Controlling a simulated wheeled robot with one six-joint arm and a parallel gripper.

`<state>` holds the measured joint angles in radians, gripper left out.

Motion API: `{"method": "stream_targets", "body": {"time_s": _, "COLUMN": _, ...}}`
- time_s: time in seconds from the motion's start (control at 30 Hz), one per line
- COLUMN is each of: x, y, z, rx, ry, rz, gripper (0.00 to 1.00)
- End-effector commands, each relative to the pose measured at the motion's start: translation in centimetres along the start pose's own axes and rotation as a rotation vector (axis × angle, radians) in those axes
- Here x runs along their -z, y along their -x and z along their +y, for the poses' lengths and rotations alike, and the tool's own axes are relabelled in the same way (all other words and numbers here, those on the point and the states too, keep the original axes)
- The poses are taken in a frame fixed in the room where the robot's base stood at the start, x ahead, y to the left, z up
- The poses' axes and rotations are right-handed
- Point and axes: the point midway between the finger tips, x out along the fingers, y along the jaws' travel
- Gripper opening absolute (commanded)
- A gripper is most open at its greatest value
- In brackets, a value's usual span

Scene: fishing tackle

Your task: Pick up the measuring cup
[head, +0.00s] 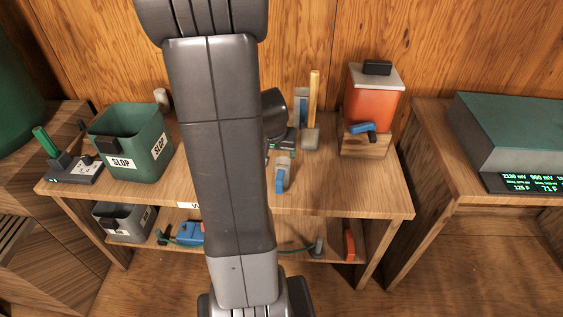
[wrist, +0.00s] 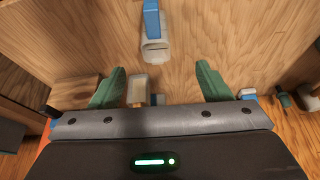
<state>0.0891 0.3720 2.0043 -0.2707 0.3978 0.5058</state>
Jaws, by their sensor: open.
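The measuring cup, a small pale cup with a blue handle (head: 282,171), lies on the wooden table right of my arm, its handle pointing toward me. In the wrist view the cup (wrist: 154,48) is at the top centre, beyond the fingertips. My gripper (wrist: 160,68) is open, with its two green fingers apart and nothing held. The cup lies roughly in line with the gap between them, not touching. In the head view my arm hides most of the gripper.
A grey-headed tool with an upright wooden handle (head: 313,100) and an orange dispenser (head: 373,100) stand behind the cup. A green SLOP bin (head: 128,160) stands at the left. The table top (head: 350,195) is clear in front and right of the cup.

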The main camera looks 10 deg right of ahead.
Motion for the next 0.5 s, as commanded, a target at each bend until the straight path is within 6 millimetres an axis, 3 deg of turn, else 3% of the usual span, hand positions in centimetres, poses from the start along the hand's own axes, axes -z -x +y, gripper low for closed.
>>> {"method": "stream_targets", "body": {"time_s": 0.5, "x": -0.2, "y": -7.6, "z": 0.1, "rx": -0.002, "ry": 0.002, "rz": -0.003, "gripper": 0.71}}
